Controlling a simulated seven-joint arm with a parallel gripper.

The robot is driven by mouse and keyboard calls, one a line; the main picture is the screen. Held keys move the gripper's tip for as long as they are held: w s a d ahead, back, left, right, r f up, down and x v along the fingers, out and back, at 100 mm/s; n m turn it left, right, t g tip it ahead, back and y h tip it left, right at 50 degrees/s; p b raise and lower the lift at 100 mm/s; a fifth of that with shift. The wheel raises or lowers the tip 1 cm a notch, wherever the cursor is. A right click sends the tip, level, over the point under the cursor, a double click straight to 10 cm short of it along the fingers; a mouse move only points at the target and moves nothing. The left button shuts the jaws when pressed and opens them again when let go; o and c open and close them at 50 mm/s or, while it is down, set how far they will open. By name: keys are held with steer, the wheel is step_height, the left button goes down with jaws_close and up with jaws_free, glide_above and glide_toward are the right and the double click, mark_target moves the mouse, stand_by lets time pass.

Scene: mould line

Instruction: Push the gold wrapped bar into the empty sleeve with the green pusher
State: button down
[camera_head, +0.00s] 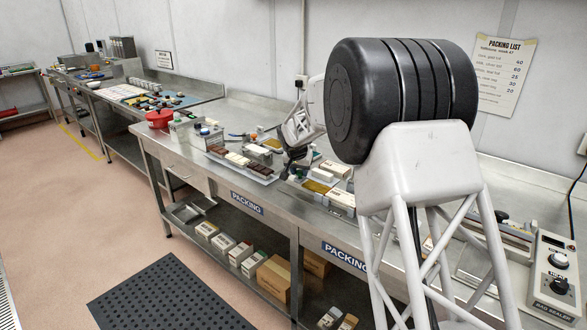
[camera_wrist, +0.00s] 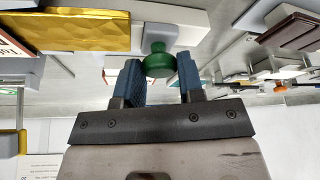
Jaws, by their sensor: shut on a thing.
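The green pusher (camera_wrist: 158,62) stands between the blue fingers of my gripper (camera_wrist: 162,82) in the wrist view, and the fingers are shut on its round knob. The gold wrapped bar (camera_wrist: 80,31) lies at the upper left of the wrist view, to the left of the pusher and apart from the fingers. In the head view my gripper (camera_head: 289,170) is low over the packing bench, and the gold bar (camera_head: 318,187) lies just to its right. I cannot make out which of the pale boxes is the empty sleeve or whether its mouth faces the bar.
A tray (camera_head: 247,172) of brown and cream bars lies left of my gripper. White boxes (camera_head: 341,199) stand right of the gold bar. The bag sealer (camera_head: 553,275) is at the right.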

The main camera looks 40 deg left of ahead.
steer(key=d, duration=1)
steer(key=shift+d, duration=0.4)
steer(key=c, duration=0.8)
jaws_free()
steer(key=shift+o, duration=0.2)
steer(key=shift+r, duration=0.1)
steer(key=v, duration=0.7)
steer(key=shift+s+r, duration=0.15)
steer(key=shift+r, duration=0.1)
